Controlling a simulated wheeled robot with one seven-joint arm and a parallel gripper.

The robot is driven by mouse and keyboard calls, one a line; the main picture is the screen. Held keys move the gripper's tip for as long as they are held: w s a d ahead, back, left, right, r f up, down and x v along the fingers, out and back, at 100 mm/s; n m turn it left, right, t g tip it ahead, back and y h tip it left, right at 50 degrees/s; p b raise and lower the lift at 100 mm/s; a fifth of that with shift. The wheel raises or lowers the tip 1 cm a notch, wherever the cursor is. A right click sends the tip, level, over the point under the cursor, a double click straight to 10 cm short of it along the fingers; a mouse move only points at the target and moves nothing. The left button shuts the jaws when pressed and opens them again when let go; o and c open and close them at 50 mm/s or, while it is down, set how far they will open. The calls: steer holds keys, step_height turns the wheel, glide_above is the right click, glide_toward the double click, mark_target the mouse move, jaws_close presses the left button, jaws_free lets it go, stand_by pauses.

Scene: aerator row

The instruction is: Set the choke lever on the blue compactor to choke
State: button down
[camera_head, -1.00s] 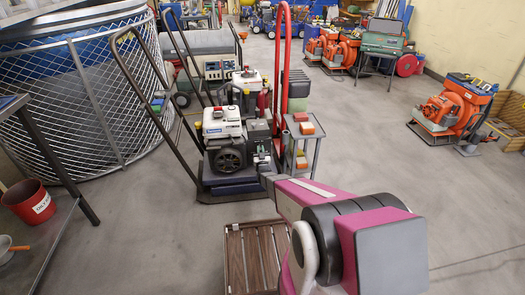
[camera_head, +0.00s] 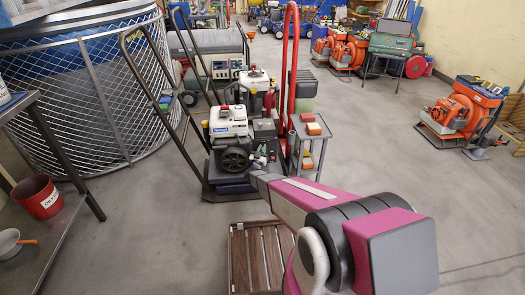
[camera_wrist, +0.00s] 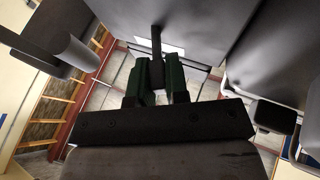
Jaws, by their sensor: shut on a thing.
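The blue compactor (camera_head: 236,187) stands on the floor near the centre of the head view, with a dark blue base, a white-topped engine (camera_head: 228,121) and a tall dark handle frame. In the wrist view, my gripper (camera_wrist: 160,72) has dark green fingers shut on a thin dark lever (camera_wrist: 156,42), which stands up between the fingertips beside a large dark grey housing. In the head view my arm reaches to the front right of the engine, and the fingers and lever are hidden there. The lever's marks cannot be read.
A small grey cart (camera_head: 309,143) with orange and yellow items stands just right of the compactor, near a red upright frame (camera_head: 291,65). A slatted wooden pallet (camera_head: 254,260) lies in front. A metal table with a red bucket (camera_head: 38,196) is at left.

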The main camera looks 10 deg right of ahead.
steer(key=c, duration=1.1)
jaws_free()
steer(key=v, duration=1)
steer(key=shift+s+a+f, duration=0.15)
steer(key=shift+s+a, duration=0.05)
steer(key=shift+s, duration=0.1)
